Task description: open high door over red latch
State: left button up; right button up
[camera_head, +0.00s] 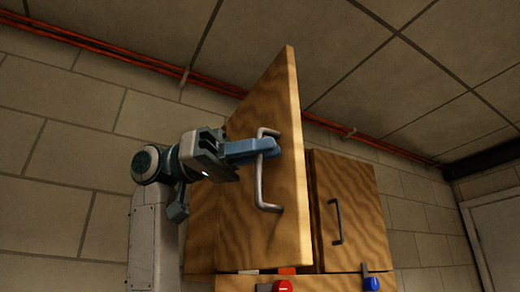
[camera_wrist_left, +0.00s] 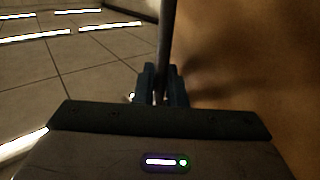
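The high wooden door (camera_head: 262,100) above the red latch (camera_head: 283,286) stands swung out from its cabinet, seen at a steep angle. A silver bar handle (camera_head: 262,190) is on its face. My left gripper (camera_head: 268,147) reaches in from the left with its blue fingers at the handle's upper part. In the left wrist view the handle (camera_wrist_left: 166,35) runs between the close-set fingertips (camera_wrist_left: 161,80), and the door's wood face (camera_wrist_left: 255,80) fills the right side. The gripper looks shut on the handle. The cabinet inside is hidden by the door. My right gripper is out of view.
A second wooden door (camera_head: 355,215) with a dark handle is shut at the right, above a blue latch (camera_head: 371,284). Red pipes (camera_head: 110,47) run along the wall under the tiled ceiling (camera_head: 400,60). Free space lies left of the open door.

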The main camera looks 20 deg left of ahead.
pick_arm(q)
jog(key=shift+o, duration=0.2)
jog(key=shift+a, duration=0.1)
jog(key=a+b, duration=0.2)
jog(key=a, duration=0.8)
jog(key=shift+s+a, duration=0.25)
jog(key=shift+a, duration=0.05)
